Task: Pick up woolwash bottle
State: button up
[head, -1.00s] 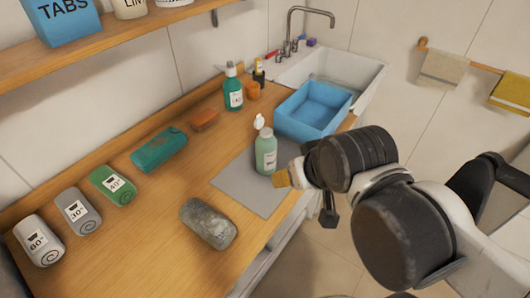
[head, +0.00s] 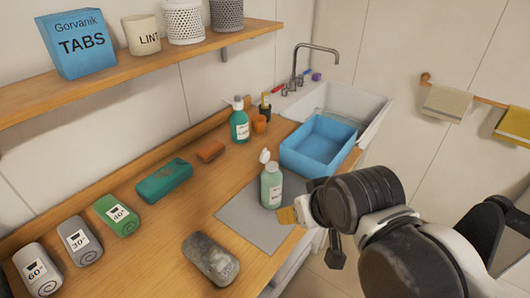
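A pale green bottle (head: 271,188) with a white flip cap standing open is upright on a grey mat (head: 245,218). A darker teal pump bottle (head: 240,125) with a white label stands further back by the wall. I cannot read either label well enough to tell which is the woolwash bottle. The finger gap is hidden.
A blue basin (head: 318,146) stands beside the white sink (head: 350,112). Rolled towels (head: 118,216), a teal block (head: 165,181), an orange bar (head: 211,151) and a grey stone-like piece (head: 211,259) lie on the wooden counter (head: 165,240). A shelf (head: 130,68) hangs above.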

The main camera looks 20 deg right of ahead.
aim_at(271, 178)
jog(key=k+l+z, duration=0.1)
jog(key=l, duration=0.45)
jog(key=k+l+z, duration=0.1)
jog(key=l, duration=0.45)
jog(key=k+l+z, duration=0.1)
jog(key=l, duration=0.45)
jog(key=k, duration=0.05)
